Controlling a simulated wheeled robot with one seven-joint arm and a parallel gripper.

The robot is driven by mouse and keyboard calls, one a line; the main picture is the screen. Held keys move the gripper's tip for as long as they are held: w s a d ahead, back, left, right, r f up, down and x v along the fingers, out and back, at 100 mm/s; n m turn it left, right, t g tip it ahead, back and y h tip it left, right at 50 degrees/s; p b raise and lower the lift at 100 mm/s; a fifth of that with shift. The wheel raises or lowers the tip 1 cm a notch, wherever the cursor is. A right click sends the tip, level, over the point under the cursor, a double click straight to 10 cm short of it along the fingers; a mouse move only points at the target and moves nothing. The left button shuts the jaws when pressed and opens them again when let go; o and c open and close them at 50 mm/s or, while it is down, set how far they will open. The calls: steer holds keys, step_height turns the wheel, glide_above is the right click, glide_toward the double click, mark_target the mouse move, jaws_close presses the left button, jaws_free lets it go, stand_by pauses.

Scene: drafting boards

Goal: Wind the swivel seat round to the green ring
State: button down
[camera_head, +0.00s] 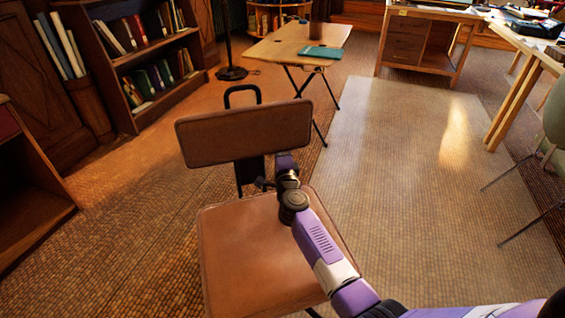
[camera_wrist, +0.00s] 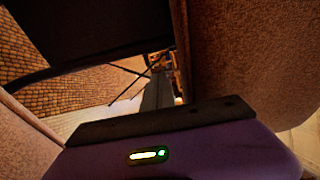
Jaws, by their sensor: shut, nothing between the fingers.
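The swivel seat has a brown padded seat (camera_head: 245,250) and a wide brown backrest (camera_head: 225,139) with a black loop handle (camera_head: 242,93) behind its top. My purple arm reaches over the seat pad from the lower right. My gripper (camera_head: 263,184) is shut and empty, low by the dark upright under the backrest; I cannot tell whether it touches. Its fingertips are hard to make out in the head view. In the wrist view, grey finger shapes (camera_wrist: 158,95) point ahead between close brown surfaces. I see no green ring in either view.
A folding table (camera_head: 290,45) with a teal book (camera_head: 321,52) stands behind the seat. Bookshelves (camera_head: 150,60) line the left. A desk (camera_head: 425,40) and another table (camera_head: 530,60) stand at the right, with a green chair (camera_head: 555,115). The pale carpet (camera_head: 400,180) right of the seat is clear.

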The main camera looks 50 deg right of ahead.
mark_target(269, 154)
steer(key=shift+w+a+b, duration=0.15)
steer(key=shift+w+a, duration=0.15)
steer(key=shift+a, duration=0.5)
steer(key=shift+w+a+b, duration=0.15)
steer(key=shift+w+a, duration=0.15)
steer(key=shift+a, duration=0.45)
steer(key=w+a+n+t+y+b, duration=0.1)
steer(key=w+a+n+y, duration=0.2)
steer(key=a+y, duration=0.2)
steer(key=w+a+n+t+y+b, duration=0.1)
steer(key=a+n+y, duration=0.3)
steer(key=a, duration=0.4)
steer(key=w+a+n+t+y+b, duration=0.2)
steer(key=w+a+n+y, duration=0.2)
steer(key=a+y, duration=0.3)
steer(key=shift+w+a+f, duration=0.25)
steer(key=shift+w+f, duration=0.1)
steer(key=s+a+n+g+y+p, duration=0.1)
steer(key=s+a+n+g+y, duration=0.4)
steer(key=a, duration=0.4)
steer(key=s+a+n+g+y+p, duration=0.1)
steer(key=s+a+n+g+y, duration=0.4)
steer(key=s+a+y, duration=0.3)
steer(key=shift+s+a+r+n+g+p, duration=0.25)
steer(key=shift+s+a+n+g+p, duration=0.15)
steer(key=shift+s+a+n, duration=0.7)
